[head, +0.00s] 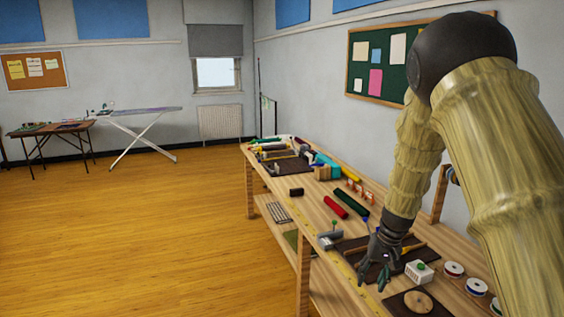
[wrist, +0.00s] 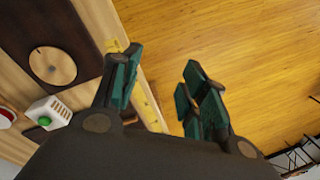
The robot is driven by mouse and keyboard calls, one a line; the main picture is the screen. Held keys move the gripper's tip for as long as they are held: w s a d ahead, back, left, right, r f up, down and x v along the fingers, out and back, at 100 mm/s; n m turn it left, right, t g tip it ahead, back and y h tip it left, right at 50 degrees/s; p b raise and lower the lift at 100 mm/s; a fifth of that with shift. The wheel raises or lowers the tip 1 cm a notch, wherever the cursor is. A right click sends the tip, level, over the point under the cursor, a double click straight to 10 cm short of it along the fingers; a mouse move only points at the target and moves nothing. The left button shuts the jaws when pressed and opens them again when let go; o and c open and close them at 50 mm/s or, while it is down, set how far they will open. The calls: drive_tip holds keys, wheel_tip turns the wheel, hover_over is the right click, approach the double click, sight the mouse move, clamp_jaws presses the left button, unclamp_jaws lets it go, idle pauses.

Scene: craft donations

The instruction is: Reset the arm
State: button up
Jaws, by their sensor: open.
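My gripper (head: 372,274) hangs low over the front edge of the long wooden workbench (head: 318,236). In the wrist view my gripper (wrist: 155,88) shows its green-padded fingers spread apart with nothing between them. A strip of the bench's front edge and the wooden floor show beyond the fingers. My arm comes down from the upper right of the head view, bent at the elbow. Whether the fingertips touch the bench cannot be told.
Close to my gripper are a white box with a green button (head: 419,271), a dark board with a round wooden disc (head: 417,302) and several spools (head: 453,269). Red (head: 335,207) and green rolls (head: 351,202) lie farther back. The floor (head: 130,230) at left is clear.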

drive_tip(key=s+d+f+g+h, duration=0.1)
drive_tip(key=s+f, duration=0.8)
drive_tip(key=f, duration=0.2)
drive_tip(key=s+d+f+h, duration=0.2)
drive_tip(key=s+f, duration=0.8)
drive_tip(key=f, duration=0.2)
drive_tip(key=s+a+f, duration=0.2)
drive_tip(key=s, duration=0.6)
drive_tip(key=s+a+f+n, duration=0.1)
drive_tip(key=s+a+f, duration=0.1)
drive_tip(key=s, duration=0.7)
drive_tip(key=s+a+f+n+y, duration=0.1)
drive_tip(key=s+f, duration=0.3)
drive_tip(key=s, duration=0.5)
drive_tip(key=shift+a+f+b, duration=0.25)
drive_tip(key=shift+a+b, duration=0.15)
drive_tip(key=shift+a, duration=0.4)
drive_tip(key=shift+w, duration=0.1)
